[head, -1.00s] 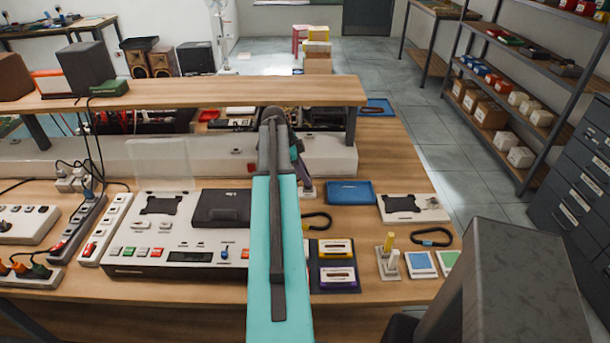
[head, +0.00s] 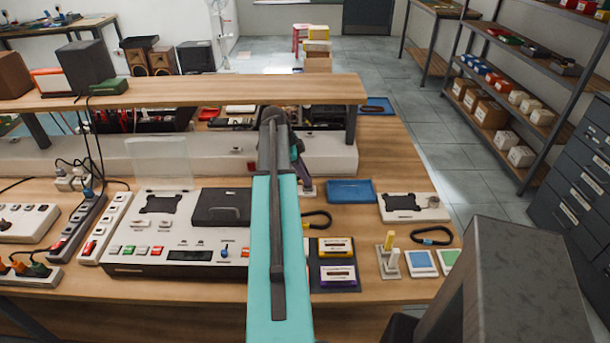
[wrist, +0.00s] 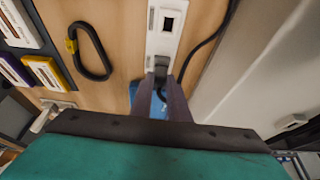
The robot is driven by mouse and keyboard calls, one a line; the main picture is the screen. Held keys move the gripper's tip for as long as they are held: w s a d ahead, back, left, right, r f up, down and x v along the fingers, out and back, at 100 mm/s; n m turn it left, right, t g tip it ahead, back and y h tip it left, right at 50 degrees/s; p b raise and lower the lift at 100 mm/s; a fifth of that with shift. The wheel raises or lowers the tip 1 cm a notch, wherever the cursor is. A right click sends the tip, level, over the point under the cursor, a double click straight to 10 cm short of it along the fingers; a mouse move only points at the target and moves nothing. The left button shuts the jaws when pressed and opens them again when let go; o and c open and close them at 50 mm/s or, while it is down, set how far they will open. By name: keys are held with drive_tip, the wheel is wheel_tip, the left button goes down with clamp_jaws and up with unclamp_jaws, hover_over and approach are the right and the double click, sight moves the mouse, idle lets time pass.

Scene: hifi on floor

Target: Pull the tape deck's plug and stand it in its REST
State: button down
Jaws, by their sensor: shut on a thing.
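In the wrist view my gripper (wrist: 163,88) is shut on a small dark plug (wrist: 160,67) at the end of a white socket strip (wrist: 166,38). I cannot tell whether the plug's pins are still in the strip. A black cable (wrist: 205,40) runs beside the strip. In the head view my arm hides most of this; my gripper (head: 303,182) is low over the bench, left of a blue tray (head: 350,191). The tape deck is probably the wide grey-white unit (head: 140,258) with coloured keys. I cannot tell which thing is the REST.
Right of my arm lie two cassettes on a dark mat (head: 318,262), a small block with posts (head: 388,265), a black carabiner-shaped loop (head: 432,236) and a white plate (head: 425,213). A wooden shelf (head: 200,92) crosses behind. Several socket strips (head: 105,228) stand left.

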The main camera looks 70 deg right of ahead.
drive_tip(key=c, duration=1.6)
unclamp_jaws()
drive_tip(key=shift+b+v, duration=1)
drive_tip(key=shift+v, duration=2.8)
drive_tip(key=shift+r, duration=0.2)
drive_tip(key=shift+r+p, duration=1.25)
drive_tip(key=shift+r, duration=1.05)
